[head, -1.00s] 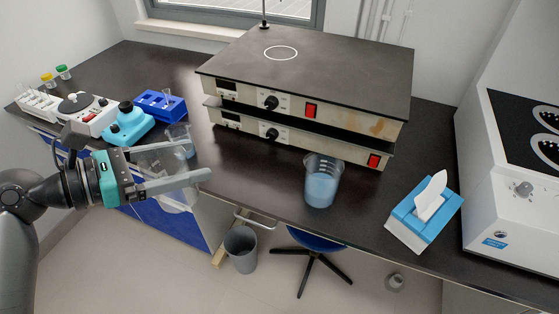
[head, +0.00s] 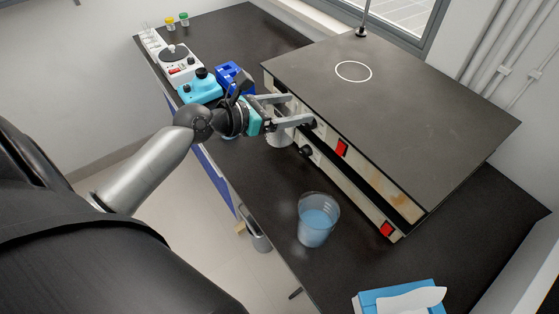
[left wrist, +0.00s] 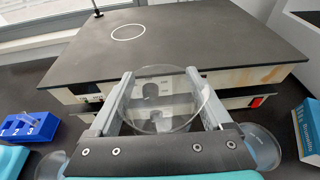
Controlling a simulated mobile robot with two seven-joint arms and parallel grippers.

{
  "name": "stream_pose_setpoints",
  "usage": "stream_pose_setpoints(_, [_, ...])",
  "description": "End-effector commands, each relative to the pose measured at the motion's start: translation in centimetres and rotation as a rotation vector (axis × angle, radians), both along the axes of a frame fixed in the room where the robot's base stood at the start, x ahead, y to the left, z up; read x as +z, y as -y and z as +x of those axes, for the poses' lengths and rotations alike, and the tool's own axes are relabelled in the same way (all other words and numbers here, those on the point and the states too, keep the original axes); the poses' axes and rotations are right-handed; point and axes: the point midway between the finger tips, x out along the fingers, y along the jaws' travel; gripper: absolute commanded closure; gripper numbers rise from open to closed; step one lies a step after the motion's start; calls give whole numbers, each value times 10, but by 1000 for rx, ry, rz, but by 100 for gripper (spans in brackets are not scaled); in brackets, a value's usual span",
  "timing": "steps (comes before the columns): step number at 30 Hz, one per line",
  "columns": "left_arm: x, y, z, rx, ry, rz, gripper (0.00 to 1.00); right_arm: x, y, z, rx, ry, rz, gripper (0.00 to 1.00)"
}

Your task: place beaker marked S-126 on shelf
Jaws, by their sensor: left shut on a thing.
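My left gripper (head: 297,110) is shut on a clear, empty-looking beaker (head: 279,138). In the left wrist view the beaker (left wrist: 160,112) sits between the two fingers, its round rim facing the camera. Gripper and beaker are at the front of a stacked two-level hot plate unit (head: 420,110), near its knobs; I cannot tell if they touch it. Another beaker with blue liquid (head: 316,221) stands on the bench in front of the unit. No S-126 marking is readable, and no separate shelf is identifiable. My right gripper is not in view.
A blue rack (head: 233,75), a teal device (head: 200,88) and a white device (head: 178,66) stand at the back left of the bench. A tissue box (head: 400,298) is at the front.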

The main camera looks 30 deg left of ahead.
Motion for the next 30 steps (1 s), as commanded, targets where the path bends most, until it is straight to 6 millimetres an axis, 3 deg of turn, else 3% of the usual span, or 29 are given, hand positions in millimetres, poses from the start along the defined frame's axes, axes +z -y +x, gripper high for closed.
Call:
stream_pose_setpoints(5, [-12, -10, 3, 40, -2, -2, 76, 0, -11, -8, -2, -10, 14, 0])
stream_pose_setpoints(12, [-70, -11, 3, 42, -4, -1, 76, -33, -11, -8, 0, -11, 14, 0])
stream_pose_setpoints(21, [-126, -10, 3, 40, -1, -2, 76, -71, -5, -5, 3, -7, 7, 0])
stream_pose_setpoints(30, [-157, -10, 3, 40, 1, -2, 76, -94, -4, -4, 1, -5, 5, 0])
